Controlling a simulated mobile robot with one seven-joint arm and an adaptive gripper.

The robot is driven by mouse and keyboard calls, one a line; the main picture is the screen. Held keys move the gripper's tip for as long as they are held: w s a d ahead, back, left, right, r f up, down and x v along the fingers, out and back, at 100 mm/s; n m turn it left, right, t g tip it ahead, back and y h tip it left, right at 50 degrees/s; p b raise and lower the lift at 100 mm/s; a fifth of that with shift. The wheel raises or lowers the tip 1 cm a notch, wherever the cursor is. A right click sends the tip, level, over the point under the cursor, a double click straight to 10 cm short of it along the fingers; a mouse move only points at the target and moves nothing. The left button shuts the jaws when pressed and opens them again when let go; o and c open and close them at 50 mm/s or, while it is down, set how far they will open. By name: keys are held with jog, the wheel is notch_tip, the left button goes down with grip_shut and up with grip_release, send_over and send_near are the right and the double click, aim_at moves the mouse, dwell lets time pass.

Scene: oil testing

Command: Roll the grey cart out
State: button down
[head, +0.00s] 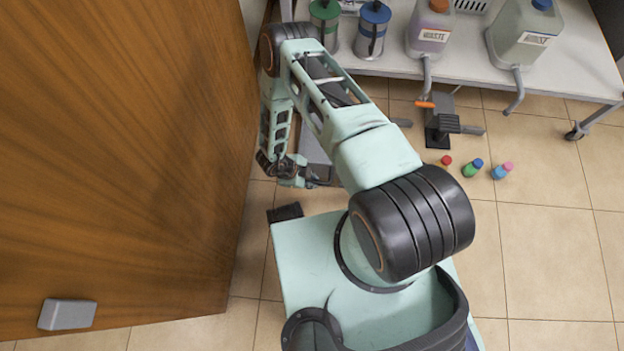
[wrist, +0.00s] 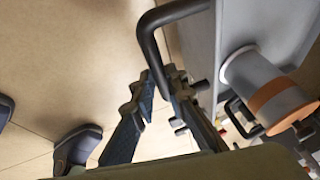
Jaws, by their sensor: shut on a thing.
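The grey cart (head: 316,158) shows in the head view only as a grey strip behind my arm, below the white bench. In the wrist view its grey side (wrist: 232,30) fills the upper right. A black bent handle (wrist: 148,38) sticks out from it. My gripper (wrist: 160,84) has its fingers on either side of the lower end of this handle and is shut on it. In the head view my gripper (head: 304,177) is at the cart's near edge, and the grip itself is too small to make out.
A brown wooden panel (head: 120,150) stands close on the left. The white bench (head: 480,72) at the back carries canisters and jugs. A grey stand (head: 438,124) and three small bottles (head: 474,168) are on the tiled floor. Floor on the right is clear.

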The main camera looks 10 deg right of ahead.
jog(key=shift+a, duration=0.1)
dwell(0.3)
jog(key=c, duration=1.9)
grip_release()
jog(key=shift+c, duration=0.2)
jog(key=v, duration=1.2)
